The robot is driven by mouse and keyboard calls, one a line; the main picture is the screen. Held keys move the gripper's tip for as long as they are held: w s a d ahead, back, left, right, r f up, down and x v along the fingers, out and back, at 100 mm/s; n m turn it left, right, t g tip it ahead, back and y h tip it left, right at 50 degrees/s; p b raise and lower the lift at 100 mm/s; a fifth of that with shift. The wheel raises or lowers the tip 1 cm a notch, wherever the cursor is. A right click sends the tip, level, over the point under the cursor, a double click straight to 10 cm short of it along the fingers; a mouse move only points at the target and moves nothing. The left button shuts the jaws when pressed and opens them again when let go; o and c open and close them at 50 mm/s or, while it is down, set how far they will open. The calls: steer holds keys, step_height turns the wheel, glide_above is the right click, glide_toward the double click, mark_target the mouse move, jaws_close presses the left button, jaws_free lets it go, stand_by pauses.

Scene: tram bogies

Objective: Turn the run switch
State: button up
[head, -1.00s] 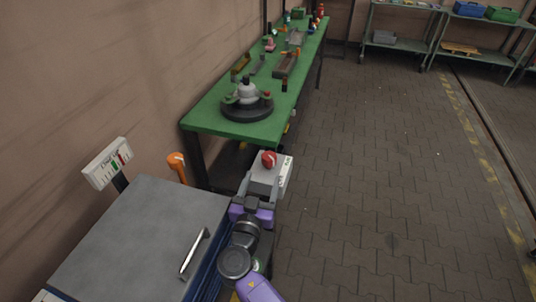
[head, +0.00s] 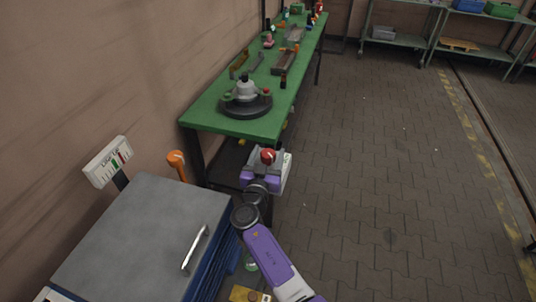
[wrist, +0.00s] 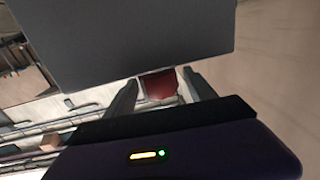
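In the wrist view the red part (wrist: 158,85) shows between my two fingers, partly cut off by a large grey surface (wrist: 130,40), probably the box. My gripper (wrist: 162,92) is open, with a narrow gap visible on each side of the red part. In the head view my purple gripper body is against the near side of the box, and its fingertips are hard to make out.
A grey-topped cabinet (head: 140,235) with a bar handle stands at the left. The green bench (head: 205,112) holds a round dark fixture (head: 246,105). The paved floor to the right is clear.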

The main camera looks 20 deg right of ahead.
steer(key=c, duration=1.3)
steer(key=shift+d, duration=0.1)
